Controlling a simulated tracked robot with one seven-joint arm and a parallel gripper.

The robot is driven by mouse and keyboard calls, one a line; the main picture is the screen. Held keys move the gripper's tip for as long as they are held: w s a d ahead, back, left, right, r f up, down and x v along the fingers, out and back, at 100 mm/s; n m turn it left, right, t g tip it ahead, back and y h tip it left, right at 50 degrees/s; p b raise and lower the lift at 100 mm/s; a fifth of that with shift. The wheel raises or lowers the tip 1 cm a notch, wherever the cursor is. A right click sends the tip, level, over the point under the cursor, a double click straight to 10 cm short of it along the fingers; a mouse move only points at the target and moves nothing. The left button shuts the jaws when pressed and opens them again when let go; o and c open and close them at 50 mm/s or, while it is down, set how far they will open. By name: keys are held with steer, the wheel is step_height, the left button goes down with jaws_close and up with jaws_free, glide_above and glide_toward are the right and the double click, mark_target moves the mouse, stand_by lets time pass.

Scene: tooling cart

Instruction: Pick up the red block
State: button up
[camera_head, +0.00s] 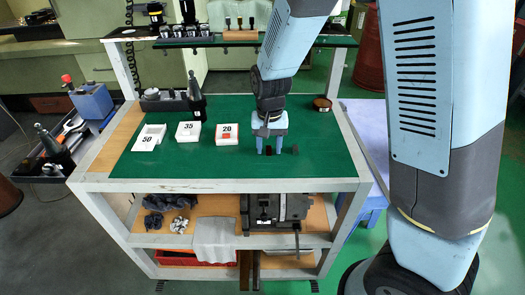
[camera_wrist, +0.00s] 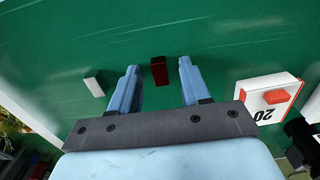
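A dark red block (camera_wrist: 158,71) stands on the green top between the spread fingers of my gripper (camera_wrist: 157,88) in the wrist view. Neither finger touches it, and it lies slightly beyond the fingertips in the picture. In the head view my gripper (camera_head: 269,148) points down just above the green top (camera_head: 180,169), and the block is a small dark patch by the fingertips. Another brighter red block (camera_wrist: 276,97) lies in the white tray marked 20 (camera_wrist: 252,91), to the right of the fingers in the wrist view. The tray marked 20 (camera_head: 227,140) also shows in the head view, left of my gripper.
A small pale block (camera_wrist: 93,87) stands left of the fingers in the wrist view. Trays marked 35 (camera_head: 187,131) and 50 (camera_head: 148,138) stand farther left in the head view. A dark tool-holder stand (camera_head: 165,103) is behind them. An upper shelf (camera_head: 225,40) spans the cart's back.

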jaws_close()
steer(key=shift+r, duration=0.15)
stand_by(0.4)
